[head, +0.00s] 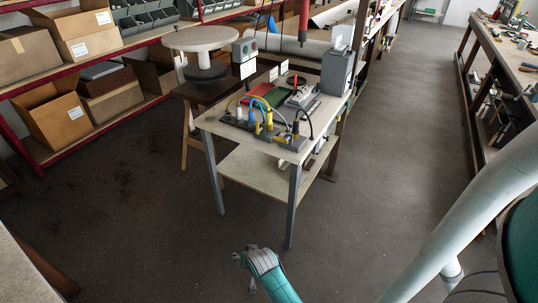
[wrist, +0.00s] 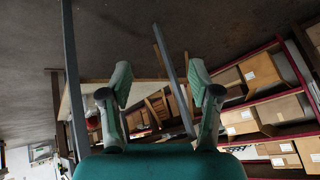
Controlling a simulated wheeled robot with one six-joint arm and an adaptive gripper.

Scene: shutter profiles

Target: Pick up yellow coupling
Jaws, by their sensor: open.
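Small yellow pieces (head: 269,119) stand near the front edge of the small work table (head: 222,122) in the head view, among cables and other coloured parts. They are too small to tell which is the coupling. My gripper (head: 243,257) is low in front of the table, apart from it and well below the top. In the wrist view my gripper (wrist: 160,80) has its two fingers spread, with nothing between them. The yellow coupling cannot be made out in the wrist view.
The table also holds a red tray (head: 260,92), a green tray (head: 276,97) and a grey box (head: 338,72). A round-topped stand (head: 200,38) is behind left. Shelves with cardboard boxes (head: 55,118) line the left; a bench (head: 505,65) is at right. Floor between is clear.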

